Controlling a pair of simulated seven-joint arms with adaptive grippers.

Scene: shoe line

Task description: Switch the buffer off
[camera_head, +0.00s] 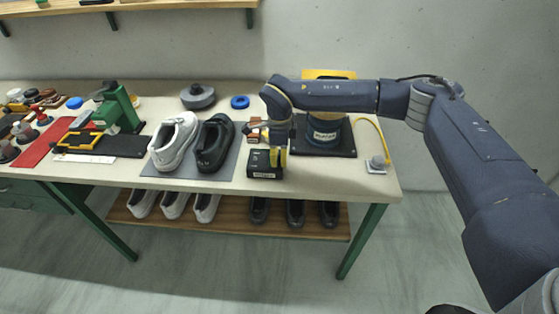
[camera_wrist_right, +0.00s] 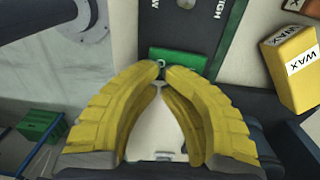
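The buffer (camera_head: 325,128) stands on a dark base at the right of the bench, with dark blue and yellow parts, partly hidden behind my right arm. A black control box (camera_head: 264,167) with a pale label sits in front of it, near the bench's front edge. In the right wrist view, its dark panel (camera_wrist_right: 184,20) carries partly hidden dial lettering with "HIGH" and a green switch piece (camera_wrist_right: 190,58). My right gripper (camera_head: 279,158) points down over the box. Its yellow fingertips (camera_wrist_right: 164,70) meet beside the green piece; contact is unclear. My left gripper is out of view.
A white shoe (camera_head: 173,143) and a black shoe (camera_head: 214,143) stand on a grey mat left of the box. A yellow wax block (camera_wrist_right: 295,68) lies beside the panel. A yellow cable (camera_head: 377,135) runs to the bench's right end. More shoes fill the lower shelf.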

